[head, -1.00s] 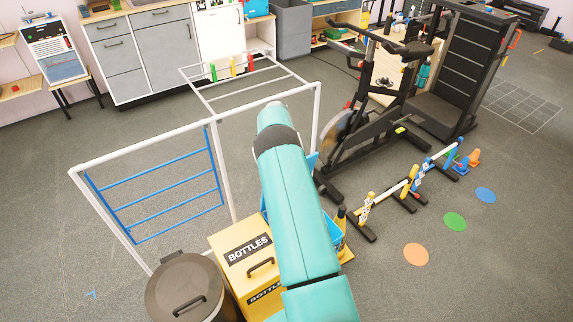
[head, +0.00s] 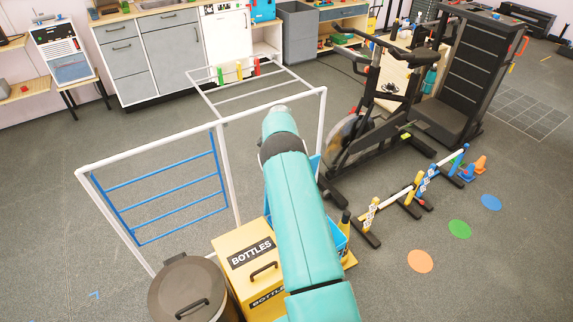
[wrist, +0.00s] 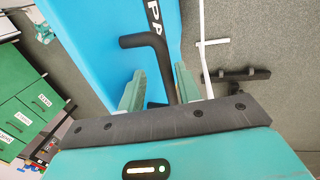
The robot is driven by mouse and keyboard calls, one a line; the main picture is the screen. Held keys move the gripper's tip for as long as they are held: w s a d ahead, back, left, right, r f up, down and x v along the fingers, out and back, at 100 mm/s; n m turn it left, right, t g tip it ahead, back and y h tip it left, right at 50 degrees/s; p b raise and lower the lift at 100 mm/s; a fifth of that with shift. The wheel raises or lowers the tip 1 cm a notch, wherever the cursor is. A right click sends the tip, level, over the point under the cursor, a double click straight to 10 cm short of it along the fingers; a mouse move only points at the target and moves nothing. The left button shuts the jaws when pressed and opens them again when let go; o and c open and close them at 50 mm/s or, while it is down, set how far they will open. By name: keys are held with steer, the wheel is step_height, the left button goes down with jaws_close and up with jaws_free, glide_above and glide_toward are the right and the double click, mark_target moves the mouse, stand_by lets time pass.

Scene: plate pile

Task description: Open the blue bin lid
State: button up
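The blue bin (head: 341,236) shows in the head view only as a strip beside my teal arm, which hides most of it. My gripper (wrist: 160,78) is open, with one teal finger on each side of that length. The right finger looks very close to the bar; I cannot tell whether it touches. The gripper is hidden in the head view.
A yellow "BOTTLES" bin (head: 238,240) and a round dark-lidded bin (head: 187,290) stand left of the blue bin. A white frame with blue bars (head: 165,188) stands behind them. Low hurdles (head: 395,198) and an exercise bike (head: 375,125) are to the right. Green drawers (wrist: 28,112) show in the wrist view.

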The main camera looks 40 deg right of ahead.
steer(key=shift+r, duration=0.4)
steer(key=s+r, duration=0.1)
steer(key=r, duration=0.1)
steer(key=s+a+r, duration=0.1)
steer(key=r, duration=0.2)
steer(key=s+a+r, duration=0.1)
steer(key=s+r, duration=0.1)
steer(key=shift+a+r, duration=0.2)
steer(key=shift+r, duration=0.15)
steer(key=s+a+r, duration=0.4)
steer(key=s+a, duration=0.1)
steer(key=s, duration=0.3)
steer(key=shift+r, duration=0.2)
steer(key=shift+s+d, duration=0.1)
steer(key=shift+s, duration=0.05)
